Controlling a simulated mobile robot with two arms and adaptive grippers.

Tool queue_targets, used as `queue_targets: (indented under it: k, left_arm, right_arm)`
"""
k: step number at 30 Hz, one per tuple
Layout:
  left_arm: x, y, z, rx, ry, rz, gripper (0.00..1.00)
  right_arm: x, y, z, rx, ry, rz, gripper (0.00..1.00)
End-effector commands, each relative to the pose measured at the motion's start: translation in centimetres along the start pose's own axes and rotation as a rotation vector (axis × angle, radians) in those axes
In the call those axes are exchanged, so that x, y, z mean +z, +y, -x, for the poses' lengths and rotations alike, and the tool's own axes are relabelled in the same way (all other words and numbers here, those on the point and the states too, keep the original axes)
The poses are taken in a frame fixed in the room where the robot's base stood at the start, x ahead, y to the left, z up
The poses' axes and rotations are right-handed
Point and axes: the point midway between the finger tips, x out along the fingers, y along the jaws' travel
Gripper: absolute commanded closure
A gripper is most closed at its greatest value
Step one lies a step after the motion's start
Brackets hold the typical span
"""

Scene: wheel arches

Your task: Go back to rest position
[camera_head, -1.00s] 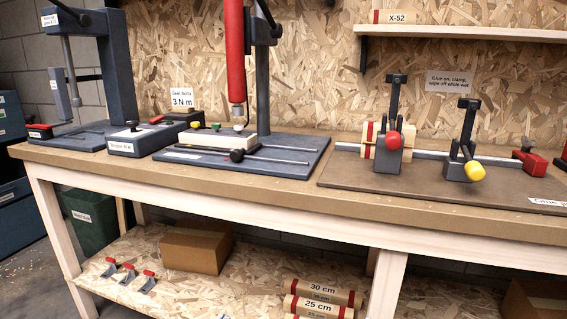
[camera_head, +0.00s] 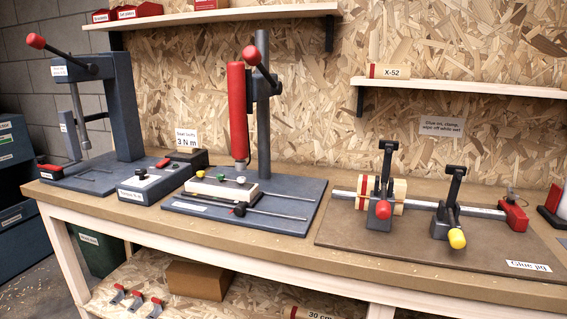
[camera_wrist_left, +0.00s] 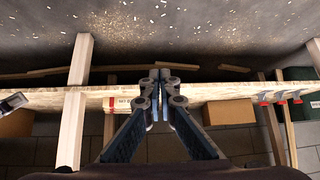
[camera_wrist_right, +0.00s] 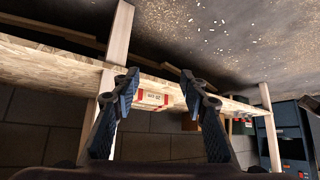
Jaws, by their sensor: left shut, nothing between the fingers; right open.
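My left gripper (camera_wrist_left: 161,75) shows in the left wrist view with its fingers together and nothing between them. My right gripper (camera_wrist_right: 157,73) shows in the right wrist view with its fingers spread apart and empty. Both wrist views look toward the bench's lower shelf and the floor. Neither gripper touches anything that I can see. Neither arm shows in the head view.
The workbench (camera_head: 290,256) carries two presses, a dark blue base plate (camera_head: 285,215) and a glue jig (camera_head: 420,244) with clamps. Boxes and clamps lie on the lower shelf (camera_wrist_left: 220,92). Bench legs (camera_wrist_left: 78,70) stand near. The floor (camera_wrist_left: 180,30) looks open apart from scattered bits.

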Motion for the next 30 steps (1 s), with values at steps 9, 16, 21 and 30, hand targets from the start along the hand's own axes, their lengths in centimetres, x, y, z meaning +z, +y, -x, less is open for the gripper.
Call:
queue_targets:
  k: [9,16,21,30]
  left_arm:
    - [17.2,-0.4,7.4,-0.005,-0.415,0.003,1.0]
    - [26.0,-0.6,14.4,-0.007,-0.624,0.005,1.0]
    - [28.4,-0.6,16.4,-0.008,-0.681,0.006,1.0]
    - [28.4,-0.6,16.5,-0.008,-0.682,0.006,1.0]
  right_arm:
    - [17.3,0.4,7.4,0.005,-0.415,-0.003,0.6]
    - [26.0,0.6,14.4,0.007,-0.625,-0.005,0.6]
    - [28.4,0.6,16.5,0.008,-0.682,-0.006,0.6]
    - [28.4,0.6,16.5,0.008,-0.683,-0.006,0.6]
